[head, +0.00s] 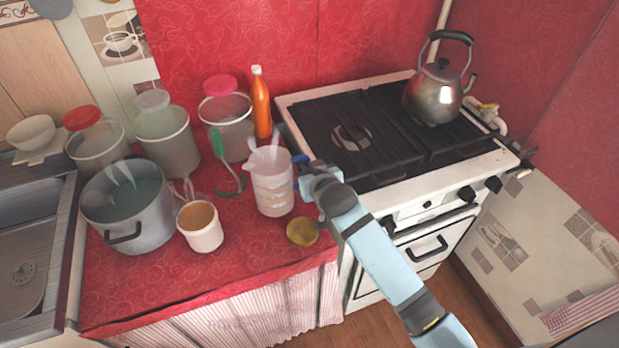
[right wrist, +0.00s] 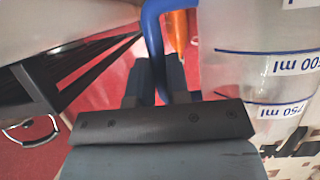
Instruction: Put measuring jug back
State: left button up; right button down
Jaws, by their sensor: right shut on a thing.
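The measuring jug (head: 272,192) is a clear, upright jug with blue markings, at the right end of the red counter next to the stove. Its blue handle (right wrist: 153,40) faces the stove side. My right gripper (head: 306,172) comes in from the right and is shut on that handle. In the right wrist view the two dark fingers (right wrist: 155,82) are at the handle, with the jug wall and its ml marks just to the right. Whether the jug's base touches the counter I cannot tell. My left gripper is not in view.
A yellow round item (head: 302,232) lies right of the jug near the front edge. A white cup (head: 201,232), a large pot (head: 128,215), a green-handled utensil (head: 220,155), several lidded jars and an orange bottle (head: 261,108) crowd the counter. A kettle (head: 436,90) stands on the stove.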

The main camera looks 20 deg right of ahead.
jog(key=shift+f, duration=1)
jog(key=shift+f, duration=0.2)
jog(key=c, duration=1.1)
grip_release()
jog(key=v, duration=1.2)
jog(key=shift+r, duration=0.2)
jog(key=shift+a, duration=0.1)
